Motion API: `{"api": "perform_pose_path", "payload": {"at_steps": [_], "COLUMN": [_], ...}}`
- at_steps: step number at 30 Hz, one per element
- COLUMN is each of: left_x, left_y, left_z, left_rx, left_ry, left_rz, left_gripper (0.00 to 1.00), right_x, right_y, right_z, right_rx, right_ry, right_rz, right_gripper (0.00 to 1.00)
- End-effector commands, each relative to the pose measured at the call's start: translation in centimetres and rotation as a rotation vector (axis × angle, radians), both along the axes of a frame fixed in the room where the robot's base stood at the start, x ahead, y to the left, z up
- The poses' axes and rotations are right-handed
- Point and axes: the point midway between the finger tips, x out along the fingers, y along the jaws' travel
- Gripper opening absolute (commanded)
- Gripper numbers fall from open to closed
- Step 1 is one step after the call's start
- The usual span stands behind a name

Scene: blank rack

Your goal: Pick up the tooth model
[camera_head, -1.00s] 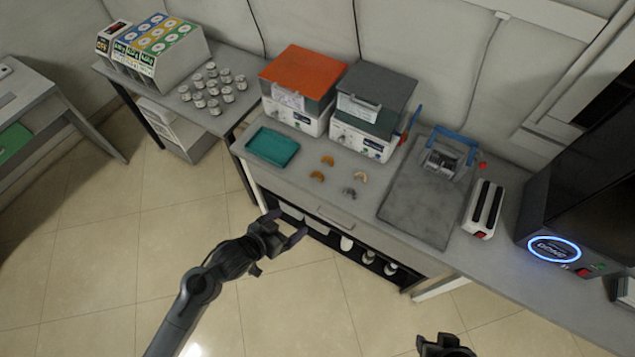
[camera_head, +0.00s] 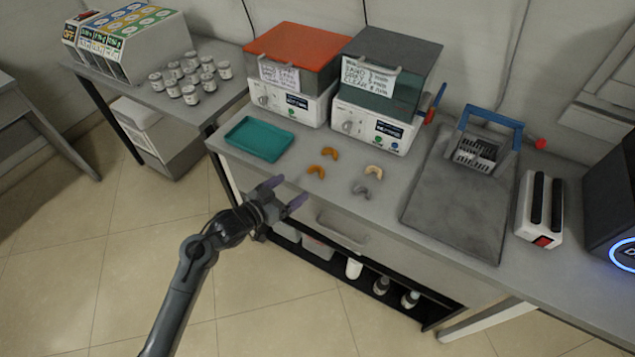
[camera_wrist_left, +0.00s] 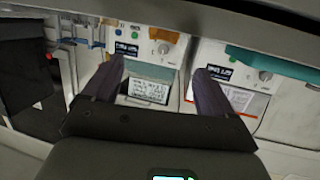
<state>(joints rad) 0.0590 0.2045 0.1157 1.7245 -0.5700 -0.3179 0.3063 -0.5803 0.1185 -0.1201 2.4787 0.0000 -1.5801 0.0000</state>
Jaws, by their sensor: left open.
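Several small curved tooth models lie on the grey bench in the head view: an orange one at the back (camera_head: 330,153), an orange one nearer (camera_head: 316,172), a cream one (camera_head: 374,171) and a grey one (camera_head: 361,191). My left gripper (camera_head: 287,190) is open and empty at the bench's front edge, to the left of and nearer than the models. In the left wrist view its two fingers (camera_wrist_left: 155,85) stand apart with nothing between them. My right gripper is not in view.
A teal tray (camera_head: 259,139) lies left of the models. Behind stand an orange-lidded box (camera_head: 296,55) and a grey-lidded box (camera_head: 388,80). A grey mat (camera_head: 455,210) and a blue-handled device (camera_head: 485,145) are at right. Bench between tray and mat is mostly clear.

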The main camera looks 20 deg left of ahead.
Motion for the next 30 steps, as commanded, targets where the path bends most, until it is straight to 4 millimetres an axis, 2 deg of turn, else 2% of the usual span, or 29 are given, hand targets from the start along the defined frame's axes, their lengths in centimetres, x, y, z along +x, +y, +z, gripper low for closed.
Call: {"api": "perform_pose_path", "payload": {"at_steps": [1,3,13,20,30], "left_x": [0.3,0.8,4.6,5.8,9.3], "left_y": [0.0,-0.1,-1.6,-2.1,-3.3], "left_z": [-0.4,-0.4,-1.1,-1.3,-2.4], "left_rx": [0.001,0.000,-0.002,0.001,-0.001], "left_ry": [-0.009,-0.015,-0.017,-0.017,-0.017], "left_rz": [0.000,0.000,0.001,0.000,0.000], "left_gripper": [0.86,0.86,0.86,0.86,0.86], "right_x": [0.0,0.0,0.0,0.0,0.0], "right_y": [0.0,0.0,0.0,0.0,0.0], "right_z": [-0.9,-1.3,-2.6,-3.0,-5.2], "right_rx": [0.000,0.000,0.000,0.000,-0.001], "right_ry": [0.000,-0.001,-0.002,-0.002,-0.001], "right_rz": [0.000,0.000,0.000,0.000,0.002], "right_gripper": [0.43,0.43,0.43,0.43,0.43]}}
